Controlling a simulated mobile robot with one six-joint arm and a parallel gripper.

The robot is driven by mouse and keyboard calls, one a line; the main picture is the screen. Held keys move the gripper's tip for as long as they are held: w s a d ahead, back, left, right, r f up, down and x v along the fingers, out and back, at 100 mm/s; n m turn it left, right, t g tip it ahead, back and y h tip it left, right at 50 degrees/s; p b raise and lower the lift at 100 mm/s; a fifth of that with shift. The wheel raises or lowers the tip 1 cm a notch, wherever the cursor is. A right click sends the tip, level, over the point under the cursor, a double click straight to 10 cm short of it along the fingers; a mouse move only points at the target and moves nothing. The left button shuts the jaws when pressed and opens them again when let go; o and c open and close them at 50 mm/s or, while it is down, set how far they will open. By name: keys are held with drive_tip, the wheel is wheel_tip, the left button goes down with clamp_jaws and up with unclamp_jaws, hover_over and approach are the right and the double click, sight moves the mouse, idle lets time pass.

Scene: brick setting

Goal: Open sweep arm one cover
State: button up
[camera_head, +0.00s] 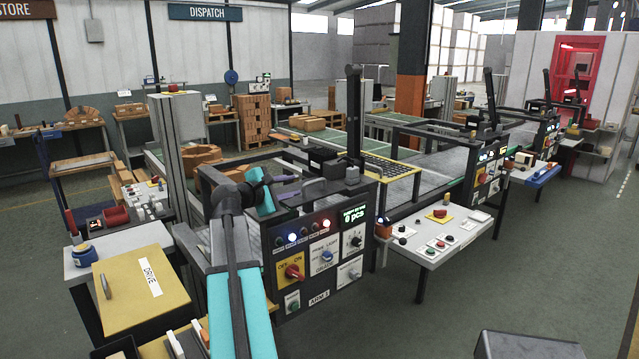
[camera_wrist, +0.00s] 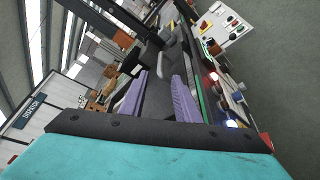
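My gripper (camera_head: 297,190) is at the top left edge of the dark control cabinet marked ARM 1 (camera_head: 318,301). In the wrist view its two purple fingers (camera_wrist: 160,77) are spread apart over a dark surface, with nothing seen between them. A grey rounded handle-like piece (camera_head: 313,187) lies just beyond the fingertips; contact cannot be told. It also shows in the wrist view (camera_wrist: 164,58). A yellow plate marked DRIVE (camera_head: 150,300), with a grey bar handle (camera_head: 105,286), lies flat at the lower left. No label reading cover is legible, so which part is the cover cannot be told.
The cabinet front carries a red knob (camera_head: 293,272), lit lamps and a green display (camera_head: 354,214). A dark upright post (camera_head: 354,110) rises behind the cabinet. A white button table (camera_head: 455,233) stands to the right. The floor (camera_head: 430,310) in front is free.

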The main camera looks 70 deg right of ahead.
sight(311, 182)
drive_tip(key=shift+s, duration=0.1)
drive_tip(key=shift+d, duration=0.15)
drive_tip(key=p+x, duration=0.3)
drive_tip(key=x, duration=1)
drive_tip(key=shift+d+f, duration=0.2)
drive_tip(key=shift+c, duration=0.4)
clamp_jaws()
drive_tip(key=shift+p, duration=0.3)
